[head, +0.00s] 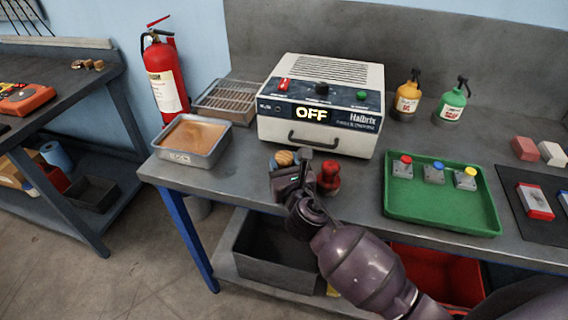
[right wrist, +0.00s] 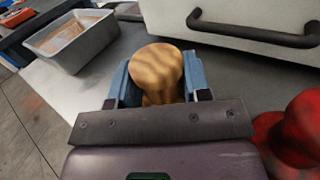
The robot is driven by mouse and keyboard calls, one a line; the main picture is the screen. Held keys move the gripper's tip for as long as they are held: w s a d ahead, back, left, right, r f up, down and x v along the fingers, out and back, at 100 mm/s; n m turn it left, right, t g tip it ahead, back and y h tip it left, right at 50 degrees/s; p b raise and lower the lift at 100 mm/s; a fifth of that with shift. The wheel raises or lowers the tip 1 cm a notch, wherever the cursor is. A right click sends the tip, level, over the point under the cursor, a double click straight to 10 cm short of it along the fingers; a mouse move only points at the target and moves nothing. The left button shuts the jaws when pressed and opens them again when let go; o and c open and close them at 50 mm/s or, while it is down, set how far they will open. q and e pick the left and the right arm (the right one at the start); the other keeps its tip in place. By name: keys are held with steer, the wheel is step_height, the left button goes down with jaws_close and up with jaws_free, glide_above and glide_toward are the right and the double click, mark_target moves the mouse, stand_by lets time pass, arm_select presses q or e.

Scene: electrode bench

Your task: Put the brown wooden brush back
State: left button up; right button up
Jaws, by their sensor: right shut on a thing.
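The brown wooden brush (right wrist: 156,72) is between the blue fingers of my right gripper (right wrist: 158,88) in the right wrist view. Its rounded, wood-grained knob shows; its lower part is hidden by the gripper. In the head view the right gripper (head: 291,172) is shut on the brush, whose light knob (head: 285,158) shows at the front of the bench, before the white Halbrix device (head: 318,105). I cannot tell whether the brush touches the bench. A similar red knobbed thing (head: 328,177) stands just right of the gripper and also shows in the right wrist view (right wrist: 296,135). My left gripper is not in view.
A metal tray of brown liquid (head: 168,156) sits at the bench's left corner, with a wire rack tray (head: 212,118) behind it. A green tray (head: 440,213) with several knobbed pieces lies to the right. Two spray bottles (head: 407,97) stand behind. Bare bench lies left of the gripper.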

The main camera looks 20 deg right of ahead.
steer(key=shift+f, duration=0.1)
steer(key=o, duration=1)
steer(key=shift+s, duration=0.15)
steer(key=s, duration=1.1)
steer(key=shift+s+a, duration=0.25)
steer(key=shift+s, duration=0.1)
